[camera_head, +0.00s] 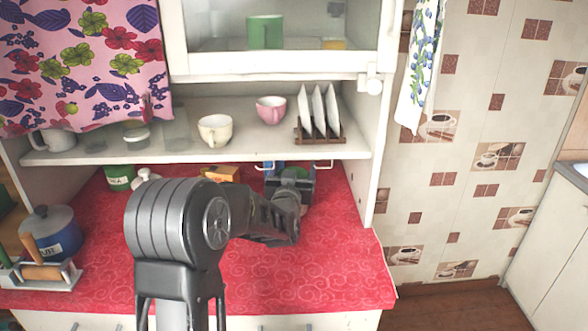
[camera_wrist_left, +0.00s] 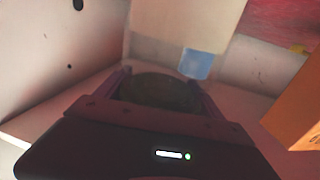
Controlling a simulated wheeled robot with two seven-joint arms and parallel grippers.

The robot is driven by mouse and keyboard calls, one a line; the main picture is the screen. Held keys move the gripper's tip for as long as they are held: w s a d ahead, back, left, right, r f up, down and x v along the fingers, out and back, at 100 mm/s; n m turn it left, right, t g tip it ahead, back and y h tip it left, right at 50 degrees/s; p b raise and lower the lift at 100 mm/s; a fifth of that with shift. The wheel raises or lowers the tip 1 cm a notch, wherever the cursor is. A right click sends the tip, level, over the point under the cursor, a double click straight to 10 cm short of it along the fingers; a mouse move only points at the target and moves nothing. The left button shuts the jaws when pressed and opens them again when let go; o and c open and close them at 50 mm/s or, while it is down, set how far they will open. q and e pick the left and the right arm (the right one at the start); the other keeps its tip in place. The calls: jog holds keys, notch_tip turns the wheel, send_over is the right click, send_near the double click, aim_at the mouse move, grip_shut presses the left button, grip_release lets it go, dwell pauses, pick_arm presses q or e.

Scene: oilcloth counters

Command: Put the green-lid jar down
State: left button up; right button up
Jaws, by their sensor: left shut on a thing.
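My left gripper (camera_head: 290,178) is over the back right of the red counter, below the shelf. In the left wrist view its fingers (camera_wrist_left: 158,88) are closed around a dark, round top, which I take to be the lid of the green-lid jar (camera_wrist_left: 160,92). The top is in shadow and looks dark greenish. The jar's body is hidden below it, and my arm and gripper mostly cover it in the head view. I cannot tell whether its base touches the counter. My right gripper is out of view.
An orange box (camera_head: 222,173) stands left of the gripper, and a blue item (camera_wrist_left: 196,64) is close by. A shelf with cups and a plate rack (camera_head: 320,135) hangs above. A blue pot (camera_head: 52,236) is at left. The front right red counter (camera_head: 330,270) is clear.

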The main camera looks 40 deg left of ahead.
pick_arm(q)
jog(key=o, duration=1.6)
jog(key=shift+f, duration=0.15)
jog(key=o, duration=0.5)
jog(key=shift+r, duration=0.2)
jog(key=shift+s+d, duration=0.1)
jog(key=shift+s, duration=0.05)
jog(key=b+v, duration=0.1)
jog(key=v, duration=1)
jog(key=shift+s+d, duration=0.2)
jog(key=shift+s, duration=0.15)
